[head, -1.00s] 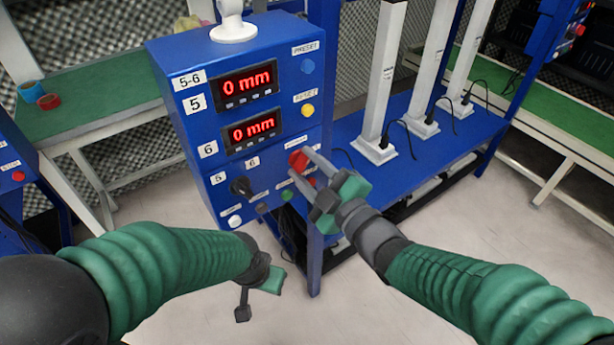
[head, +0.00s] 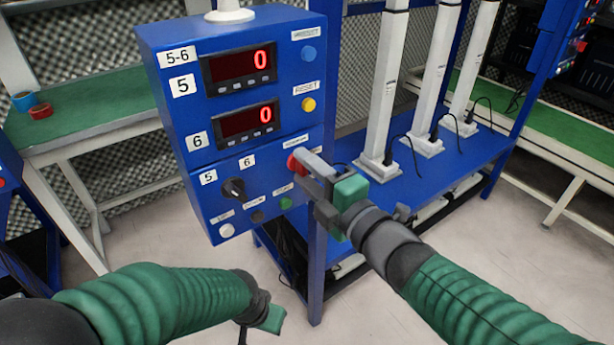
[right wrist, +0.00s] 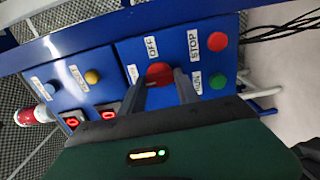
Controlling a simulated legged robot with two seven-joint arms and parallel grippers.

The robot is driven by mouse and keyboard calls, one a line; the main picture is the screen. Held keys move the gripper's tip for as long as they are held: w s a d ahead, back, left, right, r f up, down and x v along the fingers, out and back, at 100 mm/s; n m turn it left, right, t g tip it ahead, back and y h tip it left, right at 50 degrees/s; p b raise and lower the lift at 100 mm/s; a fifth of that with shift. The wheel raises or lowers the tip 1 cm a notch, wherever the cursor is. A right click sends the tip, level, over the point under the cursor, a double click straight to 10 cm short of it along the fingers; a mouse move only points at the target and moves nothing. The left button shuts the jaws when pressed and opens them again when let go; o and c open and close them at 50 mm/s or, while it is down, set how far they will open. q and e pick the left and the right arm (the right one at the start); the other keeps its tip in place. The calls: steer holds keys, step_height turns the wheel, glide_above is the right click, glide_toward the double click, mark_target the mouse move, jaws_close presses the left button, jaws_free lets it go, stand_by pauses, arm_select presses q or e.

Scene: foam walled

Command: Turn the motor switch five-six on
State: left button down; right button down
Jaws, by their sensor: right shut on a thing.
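The blue control box marked 5-6 (head: 190,110) stands in the middle of the head view. A red switch knob (head: 294,165) sits at the right of its lower panel. It also shows in the right wrist view (right wrist: 159,73), beside a label reading OFF. My right gripper (head: 306,164) is shut on this red knob, with one finger on each side of it in the right wrist view. A black selector knob (head: 234,189) between labels 5 and 6 is left of it. My left gripper (head: 262,323) hangs low, away from the box; its jaws are unclear.
The right wrist view shows a red STOP button (right wrist: 217,41) and a green button (right wrist: 217,80) close to the red knob. White columns (head: 386,90) with black cables stand on a blue bench (head: 420,185) to the right. A green-topped table (head: 90,105) is at the left.

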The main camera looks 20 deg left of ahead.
steer(key=shift+f, duration=0.2)
stand_by(0.3)
steer(key=c, duration=0.9)
jaws_free()
steer(key=shift+a, duration=0.1)
steer(key=shift+r, duration=0.1)
